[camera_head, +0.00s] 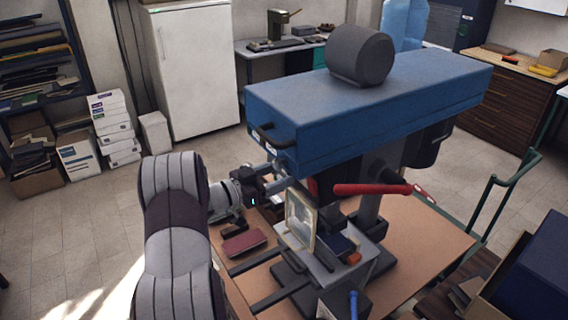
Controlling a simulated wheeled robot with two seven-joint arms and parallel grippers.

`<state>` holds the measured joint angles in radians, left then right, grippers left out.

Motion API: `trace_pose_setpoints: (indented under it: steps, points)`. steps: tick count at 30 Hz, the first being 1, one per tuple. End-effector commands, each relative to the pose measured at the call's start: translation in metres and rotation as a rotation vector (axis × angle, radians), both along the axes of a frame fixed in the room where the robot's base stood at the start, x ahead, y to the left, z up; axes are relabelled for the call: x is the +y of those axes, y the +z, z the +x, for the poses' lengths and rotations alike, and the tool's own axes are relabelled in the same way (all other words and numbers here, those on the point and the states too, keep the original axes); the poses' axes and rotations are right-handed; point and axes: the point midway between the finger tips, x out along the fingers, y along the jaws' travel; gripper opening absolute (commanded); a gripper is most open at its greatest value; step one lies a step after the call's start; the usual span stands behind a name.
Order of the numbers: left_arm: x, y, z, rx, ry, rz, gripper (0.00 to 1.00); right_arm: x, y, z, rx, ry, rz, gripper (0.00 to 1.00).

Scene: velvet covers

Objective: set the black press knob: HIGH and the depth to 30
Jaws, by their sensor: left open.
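The press is a large machine with a long blue head (370,95) and a dark grey cylinder (360,55) on top. A black handle (266,138) is on the head's near left end. My left gripper (281,174) is open just below that end, close to its lower edge; I cannot tell whether it touches. The black press knob and the depth scale cannot be made out, nor can their settings. My right gripper is not in view.
A red lever (372,189) sticks out under the head. A clear framed panel (301,219) stands on the press's worktable. A dark red book-like item (244,243) lies on the brown bench (426,246). Blue and brown boxes (540,270) crowd the lower right.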

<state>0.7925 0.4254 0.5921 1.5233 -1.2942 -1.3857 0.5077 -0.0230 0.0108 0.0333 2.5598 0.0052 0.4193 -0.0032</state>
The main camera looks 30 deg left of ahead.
Motion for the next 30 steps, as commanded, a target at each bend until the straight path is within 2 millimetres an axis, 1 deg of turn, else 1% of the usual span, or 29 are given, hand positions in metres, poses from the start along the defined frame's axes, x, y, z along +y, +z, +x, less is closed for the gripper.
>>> trace_pose_setpoints:
  steps: [1, 3, 6, 14, 15, 17, 18, 19, 26, 30]
  points:
    - [-0.004, 0.003, 0.007, 0.0, -0.003, 0.001, 0.61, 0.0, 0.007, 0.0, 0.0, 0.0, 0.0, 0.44]
    - [-0.007, 0.002, 0.015, 0.001, -0.001, 0.001, 0.61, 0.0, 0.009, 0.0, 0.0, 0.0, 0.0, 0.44]
    - [-0.01, 0.001, 0.022, -0.001, -0.001, 0.003, 0.61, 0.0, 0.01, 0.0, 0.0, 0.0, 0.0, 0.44]
    - [-0.01, 0.0, 0.023, -0.001, 0.001, 0.003, 0.61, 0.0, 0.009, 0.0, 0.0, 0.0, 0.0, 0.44]
    - [-0.01, 0.0, 0.023, -0.001, 0.001, 0.003, 0.48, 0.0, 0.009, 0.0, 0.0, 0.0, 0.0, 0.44]
    - [-0.01, 0.0, 0.023, -0.001, 0.001, 0.003, 0.29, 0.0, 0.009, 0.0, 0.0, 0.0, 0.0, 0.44]
    - [-0.01, 0.0, 0.023, -0.001, 0.001, 0.003, 0.16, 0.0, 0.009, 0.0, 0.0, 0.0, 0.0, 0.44]
    - [-0.01, 0.0, 0.023, -0.001, 0.001, 0.003, 0.06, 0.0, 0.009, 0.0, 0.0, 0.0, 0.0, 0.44]
    - [-0.01, -0.001, 0.023, -0.007, 0.001, 0.014, 0.05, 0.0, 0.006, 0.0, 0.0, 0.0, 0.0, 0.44]
    - [-0.01, -0.003, 0.023, -0.029, 0.001, 0.057, 0.05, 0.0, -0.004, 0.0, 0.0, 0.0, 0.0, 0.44]
